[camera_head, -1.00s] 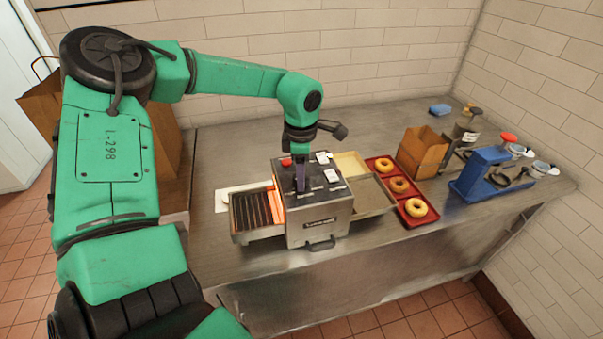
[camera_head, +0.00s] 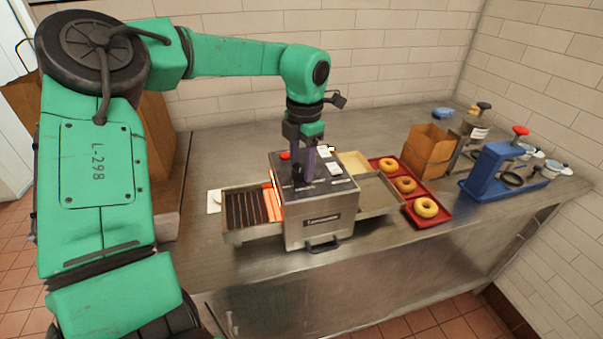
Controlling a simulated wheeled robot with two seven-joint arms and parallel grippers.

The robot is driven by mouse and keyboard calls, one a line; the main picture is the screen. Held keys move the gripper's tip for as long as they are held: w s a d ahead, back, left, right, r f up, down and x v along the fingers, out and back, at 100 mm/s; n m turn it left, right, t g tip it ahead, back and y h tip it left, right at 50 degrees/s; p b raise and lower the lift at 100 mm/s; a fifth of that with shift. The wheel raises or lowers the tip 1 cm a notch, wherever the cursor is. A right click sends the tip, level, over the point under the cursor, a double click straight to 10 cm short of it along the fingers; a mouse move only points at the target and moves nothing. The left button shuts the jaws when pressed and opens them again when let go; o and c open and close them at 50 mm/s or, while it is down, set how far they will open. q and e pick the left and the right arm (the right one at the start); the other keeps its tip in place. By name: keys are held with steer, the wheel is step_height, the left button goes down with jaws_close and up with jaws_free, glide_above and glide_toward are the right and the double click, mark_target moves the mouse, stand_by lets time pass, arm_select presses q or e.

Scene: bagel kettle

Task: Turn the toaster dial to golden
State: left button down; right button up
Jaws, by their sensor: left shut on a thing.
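The toaster (camera_head: 318,232) is a metal box with a dark top panel, standing on the steel counter. A glowing orange opening and a conveyor rack (camera_head: 246,207) are on its left side. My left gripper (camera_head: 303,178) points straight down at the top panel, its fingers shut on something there. The fingers hide the dial, so I cannot see its setting. A red button (camera_head: 285,155) and white labels (camera_head: 326,153) show on the panel around the fingers. My right gripper is not in view.
A metal tray (camera_head: 382,197) is at the toaster's right. Beyond it are a red tray (camera_head: 434,203) with bagels, a brown paper bag (camera_head: 428,151) and a blue stand (camera_head: 489,172). The front right counter is clear.

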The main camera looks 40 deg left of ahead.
arm_select(q)
steer(key=shift+w+n+b, duration=0.1)
steer(key=shift+n+b, duration=0.65)
steer(key=shift+n, duration=1.15)
steer(key=shift+a+r, duration=0.1)
steer(key=shift+c, duration=1.5)
jaws_free()
steer(key=r, duration=0.7)
steer(key=shift+d+r+b, duration=0.2)
steer(key=shift+d+b, duration=0.05)
steer(key=shift+b, duration=0.15)
step_height(320, 180, up, 7)
steer(key=p, duration=0.1)
steer(key=shift+d, duration=0.25)
